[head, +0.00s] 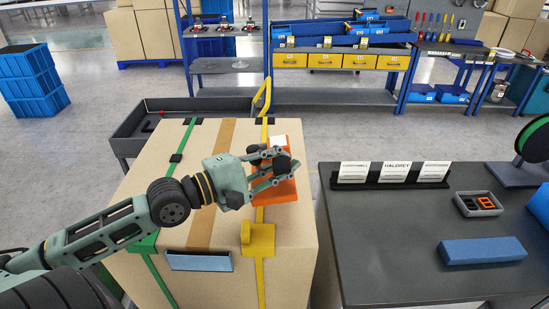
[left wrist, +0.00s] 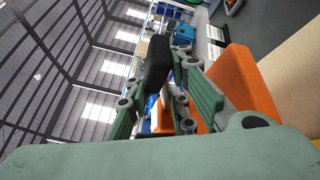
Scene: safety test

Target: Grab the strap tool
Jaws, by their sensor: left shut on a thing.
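The strap tool (head: 284,191) is an orange body with black parts, on top of a large strapped cardboard box (head: 208,232) in the head view. My left gripper (head: 284,166) reaches in from the left and its fingers are shut on the tool's black upper part. In the left wrist view the tool's orange side (left wrist: 242,82) is right of the fingers, and a black block (left wrist: 157,62) shows by the fingers. Whether the tool's base touches the box top is hard to tell. The fingers hide part of the tool. My right gripper is not in view.
Yellow and green straps cross the box, with a yellow bracket (head: 258,240) at its front edge. A dark table (head: 400,235) at right holds label cards, a small grey tray (head: 478,212) and a blue block (head: 483,251). A dark cart (head: 135,123) stands behind the box.

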